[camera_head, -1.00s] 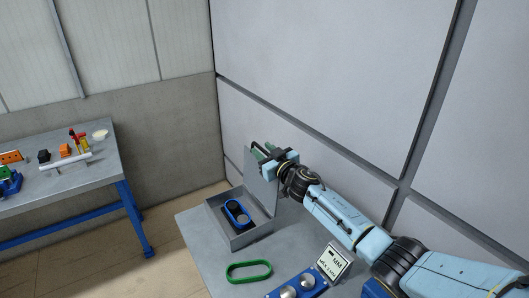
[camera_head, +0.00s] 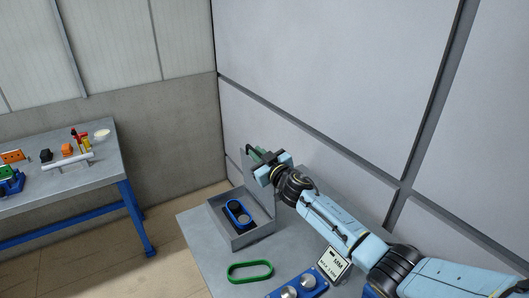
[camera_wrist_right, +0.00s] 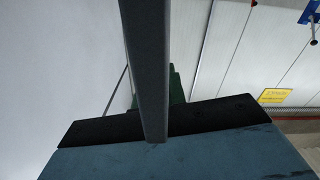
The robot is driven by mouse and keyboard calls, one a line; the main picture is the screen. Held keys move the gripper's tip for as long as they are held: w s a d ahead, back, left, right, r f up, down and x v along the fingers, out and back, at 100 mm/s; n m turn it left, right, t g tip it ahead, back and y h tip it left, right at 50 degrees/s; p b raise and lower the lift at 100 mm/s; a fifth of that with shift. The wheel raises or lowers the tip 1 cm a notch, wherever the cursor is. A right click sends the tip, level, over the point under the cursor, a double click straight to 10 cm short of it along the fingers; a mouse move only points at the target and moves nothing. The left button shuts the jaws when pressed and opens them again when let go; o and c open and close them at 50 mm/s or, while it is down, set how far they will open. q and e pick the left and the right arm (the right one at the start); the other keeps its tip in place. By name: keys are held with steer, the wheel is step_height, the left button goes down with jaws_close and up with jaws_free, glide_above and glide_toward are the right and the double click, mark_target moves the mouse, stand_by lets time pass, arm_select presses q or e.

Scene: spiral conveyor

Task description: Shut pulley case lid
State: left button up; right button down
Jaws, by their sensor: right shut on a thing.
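The pulley case (camera_head: 254,240) is a grey open-topped box on the near table. Its grey lid (camera_head: 257,187) stands about upright along the back right side of the box, so the case is open. Inside lie dark pulleys with a blue belt (camera_head: 238,213) around them. My right gripper (camera_head: 258,160) is shut on the upper part of the lid. In the right wrist view the lid (camera_wrist_right: 148,70) shows edge-on as a grey bar between the dark finger parts. Its far fingertips are partly hidden by the lid. My left gripper is not in view.
A green belt ring (camera_head: 250,271) lies on the grey table (camera_head: 205,257) in front of the case. A blue plate with silver discs (camera_head: 290,293) and a small display sign (camera_head: 334,264) stand right of it. A wall rises behind. Another workbench (camera_head: 95,176) stands left.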

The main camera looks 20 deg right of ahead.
steer(key=s+a+f+n+b, duration=0.1)
steer(key=a+f+n+b, duration=0.2)
steer(key=a, duration=0.6)
steer(key=shift+s+a+n, duration=0.15)
steer(key=shift+n, duration=1.05)
steer(key=c, duration=1.5)
jaws_free()
steer(key=shift+o, duration=0.2)
steer(key=s+d, duration=0.2)
steer(key=s, duration=1.1)
steer(key=shift+s, duration=0.15)
steer(key=shift+c, duration=0.2)
